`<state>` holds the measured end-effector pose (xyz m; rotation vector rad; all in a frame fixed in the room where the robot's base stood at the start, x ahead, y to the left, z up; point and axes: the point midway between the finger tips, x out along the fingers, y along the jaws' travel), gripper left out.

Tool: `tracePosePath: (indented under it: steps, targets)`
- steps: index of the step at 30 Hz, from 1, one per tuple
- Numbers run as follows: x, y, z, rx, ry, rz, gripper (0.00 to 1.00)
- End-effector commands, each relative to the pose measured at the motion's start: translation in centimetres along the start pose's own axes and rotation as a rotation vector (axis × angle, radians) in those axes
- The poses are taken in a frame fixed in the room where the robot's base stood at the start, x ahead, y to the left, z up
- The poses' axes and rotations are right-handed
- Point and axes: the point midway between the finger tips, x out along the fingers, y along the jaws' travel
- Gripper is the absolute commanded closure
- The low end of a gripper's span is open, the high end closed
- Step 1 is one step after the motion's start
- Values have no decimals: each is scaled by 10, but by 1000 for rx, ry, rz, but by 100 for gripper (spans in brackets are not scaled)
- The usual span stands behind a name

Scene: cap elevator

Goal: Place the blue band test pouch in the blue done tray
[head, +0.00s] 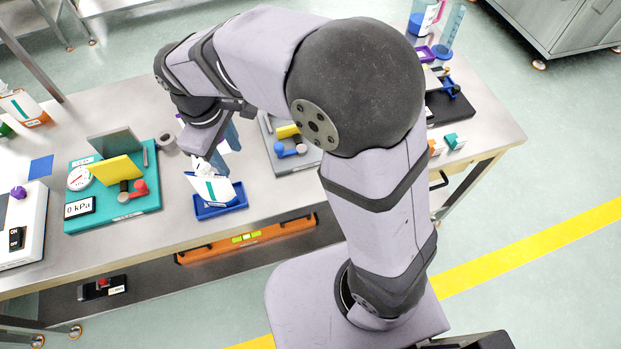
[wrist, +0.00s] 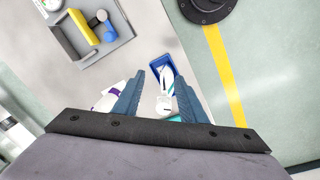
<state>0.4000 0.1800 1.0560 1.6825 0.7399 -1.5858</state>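A white pouch with a teal-blue band (head: 213,188) stands tilted in the blue tray (head: 221,212), its white spout end upward. In the wrist view the pouch (wrist: 167,80) overlaps the tray (wrist: 154,62), beyond the fingertips. My gripper (wrist: 158,82) has its two blue fingers spread wide, with a visible gap around the pouch's line of sight. In the head view my gripper (head: 222,150) is just above and behind the pouch's spout. I see no finger contact with the pouch, though the arm partly hides this area.
A pouch with a purple band (wrist: 108,97) lies beside the left finger in the wrist view. A teal gauge station (head: 112,205) is to the left, a grey station (head: 283,160) to the right. An orange level (head: 246,239) is at the table's front edge.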

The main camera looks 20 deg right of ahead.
Motion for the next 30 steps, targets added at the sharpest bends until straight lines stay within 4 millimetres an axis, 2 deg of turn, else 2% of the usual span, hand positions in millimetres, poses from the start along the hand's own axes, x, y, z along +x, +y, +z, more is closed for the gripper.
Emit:
tracePosePath:
  steps: [1,3,6,9,13,15,18,30]
  targets:
    - [5,11,24,90,-8,-10,62]
    - [13,21,57,225,-16,-25,62]
    - [25,27,107,431,-29,-48,62]
    - [36,25,151,622,-38,-65,62]
    - [47,15,191,811,-48,-81,62]
    - [51,10,204,877,-52,-87,62]
    - [54,6,214,927,-54,-90,62]
    - [55,5,216,937,-56,-92,62]
